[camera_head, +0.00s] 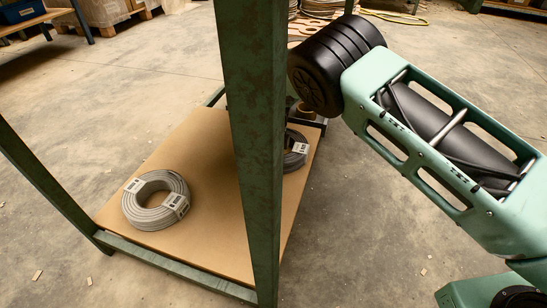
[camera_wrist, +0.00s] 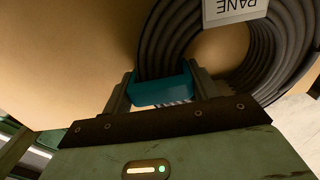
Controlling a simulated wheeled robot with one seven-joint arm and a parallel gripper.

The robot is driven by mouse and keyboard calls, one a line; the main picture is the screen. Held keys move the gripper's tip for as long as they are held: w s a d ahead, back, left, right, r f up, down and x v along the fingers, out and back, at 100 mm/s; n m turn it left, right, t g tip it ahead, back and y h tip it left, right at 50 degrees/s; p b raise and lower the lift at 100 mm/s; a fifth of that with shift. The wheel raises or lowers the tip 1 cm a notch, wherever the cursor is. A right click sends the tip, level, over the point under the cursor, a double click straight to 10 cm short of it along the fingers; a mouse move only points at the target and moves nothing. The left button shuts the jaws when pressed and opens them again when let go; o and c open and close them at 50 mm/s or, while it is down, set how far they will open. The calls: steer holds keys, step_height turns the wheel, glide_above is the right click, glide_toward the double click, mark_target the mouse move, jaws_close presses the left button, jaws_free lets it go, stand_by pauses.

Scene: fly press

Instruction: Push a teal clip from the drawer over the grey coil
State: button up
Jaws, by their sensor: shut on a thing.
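In the wrist view my gripper (camera_wrist: 163,86) is shut on a teal clip (camera_wrist: 163,90), one finger at each end. The clip is up against the ring of a dark grey coil (camera_wrist: 280,45) with a white label; I cannot tell whether it is seated over the strands. In the head view this darker coil (camera_head: 295,152) is partly hidden behind a green post, and my fingers and the clip are hidden there. A lighter grey coil (camera_head: 150,219) with white labels lies apart on the left of the board. No drawer can be made out.
Both coils lie on a brown board (camera_head: 205,160) low in a green frame. Its upright post (camera_head: 252,130) stands close left of my arm. A lower rail (camera_head: 180,279) runs along the front. The board between the lighter coil and the post is clear.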

steer(key=shift+f, duration=0.15)
steer(key=o, duration=1.4)
steer(key=shift+c, duration=0.2)
steer(key=shift+r+p, duration=3.15)
steer(key=shift+r, duration=0.4)
